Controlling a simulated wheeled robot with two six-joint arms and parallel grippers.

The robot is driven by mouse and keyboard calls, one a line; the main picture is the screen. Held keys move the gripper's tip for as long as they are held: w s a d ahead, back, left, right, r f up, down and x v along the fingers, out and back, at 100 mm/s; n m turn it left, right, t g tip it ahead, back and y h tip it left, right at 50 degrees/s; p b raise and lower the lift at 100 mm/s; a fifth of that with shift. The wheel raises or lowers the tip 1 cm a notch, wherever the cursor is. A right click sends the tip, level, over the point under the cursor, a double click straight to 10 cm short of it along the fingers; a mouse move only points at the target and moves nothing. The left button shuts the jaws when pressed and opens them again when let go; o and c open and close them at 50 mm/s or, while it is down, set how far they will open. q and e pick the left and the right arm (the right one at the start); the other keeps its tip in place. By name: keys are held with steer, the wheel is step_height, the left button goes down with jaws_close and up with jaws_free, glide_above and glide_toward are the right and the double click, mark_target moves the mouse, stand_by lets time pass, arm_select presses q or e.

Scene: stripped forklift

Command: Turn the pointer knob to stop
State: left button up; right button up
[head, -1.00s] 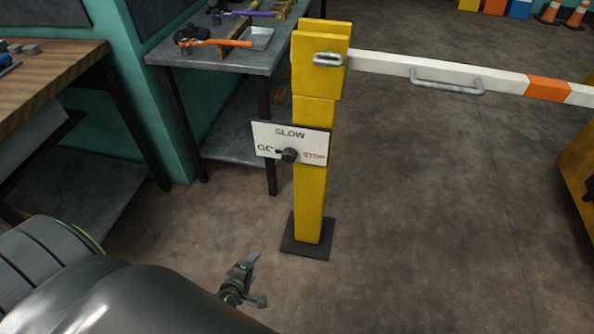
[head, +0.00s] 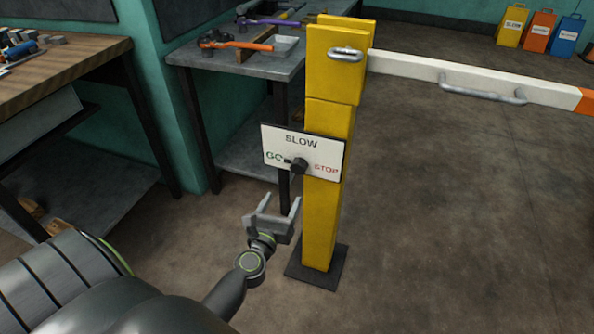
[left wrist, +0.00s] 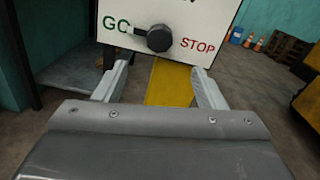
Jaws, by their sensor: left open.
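The black pointer knob (head: 299,166) sits on a white sign plate (head: 328,152) marked SLOW, GO and STOP, fixed to a yellow post (head: 322,218). Its pointer is turned left, toward GO. The knob also shows near the top of the left wrist view (left wrist: 160,38), with its pointer toward GO. My left gripper (head: 278,204) is open and empty, below the plate and a little left of the post. In the left wrist view its two fingers (left wrist: 160,82) stand apart, below the knob and not touching it. My right gripper is not in view.
A white barrier arm (head: 470,80) with a grey handle runs right from the post. A grey workbench (head: 240,62) with tools stands behind at the left, and a wooden bench (head: 75,75) at far left. The floor right of the post is clear.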

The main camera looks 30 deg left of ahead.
mark_target(297, 170)
arm_select(q)
steer(key=x, duration=1.1)
steer(key=shift+w+b, duration=0.1)
steer(key=shift+b, duration=0.2)
steer(key=shift+x, duration=0.85)
steer(key=shift+a, duration=0.1)
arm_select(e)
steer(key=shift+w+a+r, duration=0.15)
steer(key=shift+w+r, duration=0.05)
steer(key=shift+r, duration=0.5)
arm_select(q)
steer(key=c, duration=1)
steer(key=shift+o, duration=0.2)
